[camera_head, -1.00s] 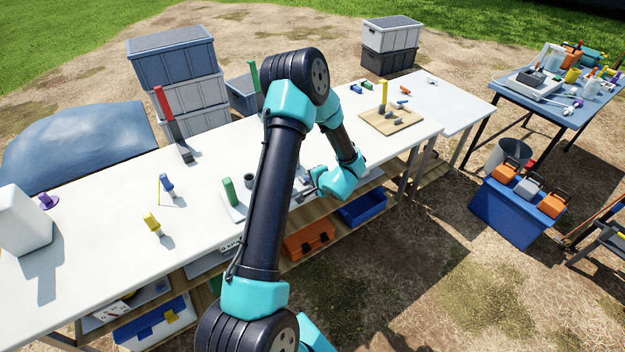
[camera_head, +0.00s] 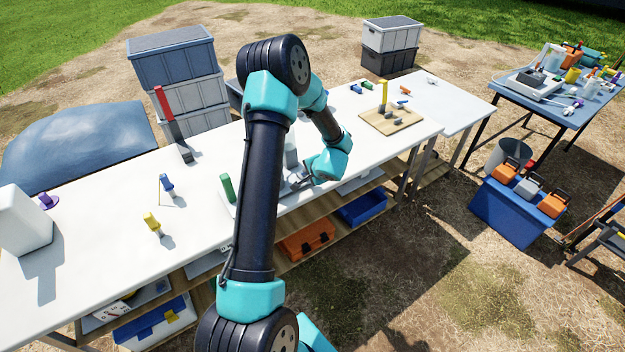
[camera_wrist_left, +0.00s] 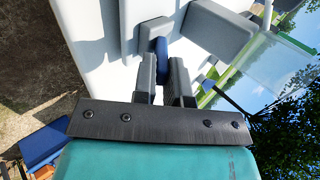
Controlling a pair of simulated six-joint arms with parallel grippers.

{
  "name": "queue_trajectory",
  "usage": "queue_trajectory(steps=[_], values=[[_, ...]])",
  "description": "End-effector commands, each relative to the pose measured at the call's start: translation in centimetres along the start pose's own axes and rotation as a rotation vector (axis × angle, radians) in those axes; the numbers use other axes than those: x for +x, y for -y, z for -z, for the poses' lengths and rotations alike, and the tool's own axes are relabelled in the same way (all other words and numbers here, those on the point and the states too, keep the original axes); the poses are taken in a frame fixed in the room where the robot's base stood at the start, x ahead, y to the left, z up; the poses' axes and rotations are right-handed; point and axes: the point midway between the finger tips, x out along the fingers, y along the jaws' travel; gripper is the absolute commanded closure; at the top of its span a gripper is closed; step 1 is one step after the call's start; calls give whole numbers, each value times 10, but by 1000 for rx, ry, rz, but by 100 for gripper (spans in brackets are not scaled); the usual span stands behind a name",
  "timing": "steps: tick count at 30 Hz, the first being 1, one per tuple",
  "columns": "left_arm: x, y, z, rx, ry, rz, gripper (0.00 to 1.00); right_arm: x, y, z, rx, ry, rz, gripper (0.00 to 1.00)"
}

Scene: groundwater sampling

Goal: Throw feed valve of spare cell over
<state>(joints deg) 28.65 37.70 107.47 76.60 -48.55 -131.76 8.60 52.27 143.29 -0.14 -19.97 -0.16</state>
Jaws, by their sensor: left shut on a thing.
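My left gripper (camera_head: 297,181) is over the white table, low beside a grey upright block (camera_head: 291,150). In the left wrist view its two grey fingers (camera_wrist_left: 163,80) are shut on a blue handle (camera_wrist_left: 162,58), which stands between them. I take this handle to be the feed valve's, but no label shows. A grey part (camera_wrist_left: 156,30) sits just beyond the handle, and a larger grey block (camera_wrist_left: 222,30) is close to its right. My forearm hides much of the valve area in the head view. My right gripper is not in view.
A green upright piece (camera_head: 228,187) stands left of my forearm. A red-topped post (camera_head: 168,115), a blue piece (camera_head: 167,184) and a yellow piece (camera_head: 152,222) stand farther left. A wooden board (camera_head: 392,122) with a yellow post lies right. The table between is mostly clear.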

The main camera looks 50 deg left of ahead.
Motion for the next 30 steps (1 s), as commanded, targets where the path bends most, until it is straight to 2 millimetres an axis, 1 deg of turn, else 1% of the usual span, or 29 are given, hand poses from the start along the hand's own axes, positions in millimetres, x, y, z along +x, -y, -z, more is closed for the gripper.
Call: queue_trajectory(steps=[10,21,30], values=[[0,2,0,-1,0,-12,100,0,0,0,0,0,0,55],[6,23,-1,-4,5,-167,100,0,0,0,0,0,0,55],[7,26,1,1,-3,-205,100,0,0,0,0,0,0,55]])
